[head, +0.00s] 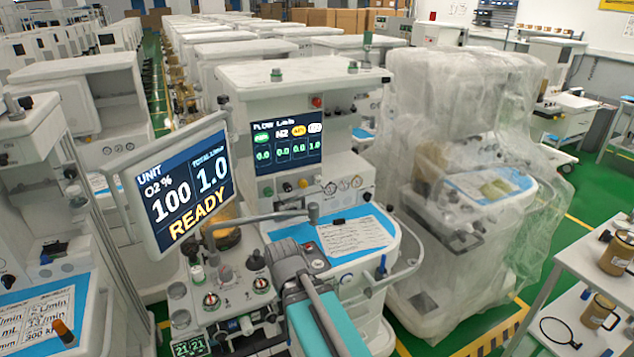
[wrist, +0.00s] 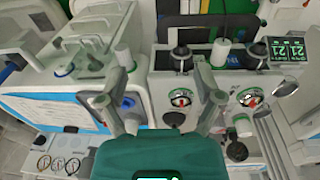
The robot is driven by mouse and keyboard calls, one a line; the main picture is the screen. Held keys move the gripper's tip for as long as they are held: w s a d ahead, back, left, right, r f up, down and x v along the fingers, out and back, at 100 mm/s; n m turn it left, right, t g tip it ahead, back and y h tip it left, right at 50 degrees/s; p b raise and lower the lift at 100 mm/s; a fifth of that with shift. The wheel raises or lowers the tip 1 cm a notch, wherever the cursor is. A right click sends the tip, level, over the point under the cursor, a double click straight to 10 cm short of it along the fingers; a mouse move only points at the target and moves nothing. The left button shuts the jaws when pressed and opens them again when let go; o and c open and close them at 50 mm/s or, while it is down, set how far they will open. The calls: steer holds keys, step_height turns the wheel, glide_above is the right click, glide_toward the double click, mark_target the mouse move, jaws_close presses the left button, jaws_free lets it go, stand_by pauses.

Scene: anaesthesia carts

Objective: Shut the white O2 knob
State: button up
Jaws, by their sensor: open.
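The flow panel's O2 column, at the right of the lit screen (head: 287,138), reads 1.0; the other columns read 0.0. A row of small knobs sits under the screen. The rightmost, pale one looks like the white O2 knob (head: 318,180). My gripper (wrist: 160,98) is open in the wrist view, with nothing between its fingertips. It is above the lower control panel (wrist: 190,85) with black-and-white dials. I cannot make out the O2 knob in the wrist view. In the head view, my arm is in front of the cart, below and apart from the knob row; the fingertips are hard to make out.
A tilted monitor (head: 187,187) reading READY stands left of the flow panel. A paper (head: 355,236) lies on the blue worktop, with a curved rail beside it. A plastic-wrapped cart (head: 460,100) stands close at the right. A white shelf with mugs is at the far right.

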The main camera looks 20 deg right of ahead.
steer(key=w+d+n+t+h+b, duration=0.1)
steer(key=w+d+t+h+b, duration=0.2)
steer(key=w+d, duration=0.55)
steer(key=n+t+y+b, duration=0.3)
steer(key=n+t+b, duration=0.3)
steer(key=n+t, duration=1.4)
glide_toward(319, 181)
steer(key=s+d+r+n+g, duration=0.1)
steer(key=s+r+n+g, duration=0.3)
steer(key=r+n+g, duration=0.1)
steer(key=shift+a+f+n+g+y, duration=0.1)
steer(key=shift+f+n+g+y, duration=0.2)
steer(key=shift+n+y, duration=0.5)
steer(key=shift+w, duration=0.15)
steer(key=shift+w+a, duration=0.2)
steer(key=shift+w, duration=6.6)
